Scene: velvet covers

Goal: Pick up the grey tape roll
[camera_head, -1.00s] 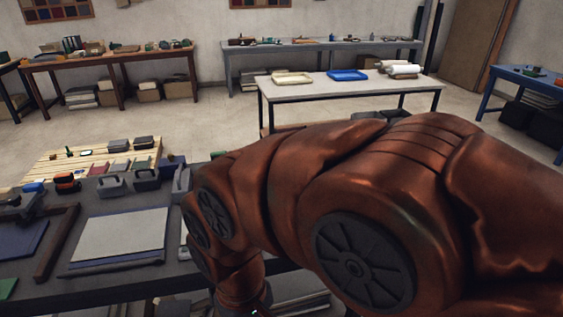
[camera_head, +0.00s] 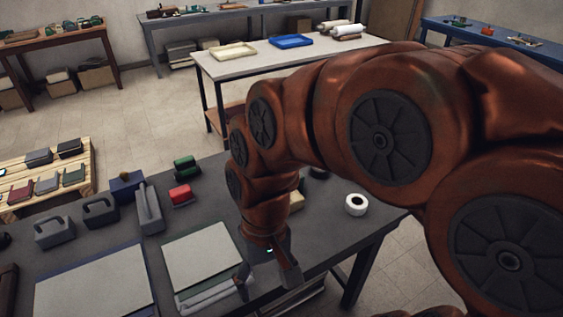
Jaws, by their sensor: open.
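A pale, whitish tape roll (camera_head: 355,211) lies flat near the right end of the dark grey worktable (camera_head: 327,238). A small dark round thing (camera_head: 319,173) lies behind it to the left, partly hidden by my arm. I cannot tell for sure whether it is a tape roll, or which of the two is the grey one. My gripper (camera_head: 267,283) points down with its fingers apart and nothing visible between them. It is above the front part of the table, to the left of and nearer than the pale roll.
A light flat panel (camera_head: 203,255) and a grey bar lie beside my gripper. Grey handled blocks (camera_head: 54,232), a red block (camera_head: 180,195) and a green one (camera_head: 186,168) stand further left. The table's right edge is close to the pale roll. A white table with trays stands behind.

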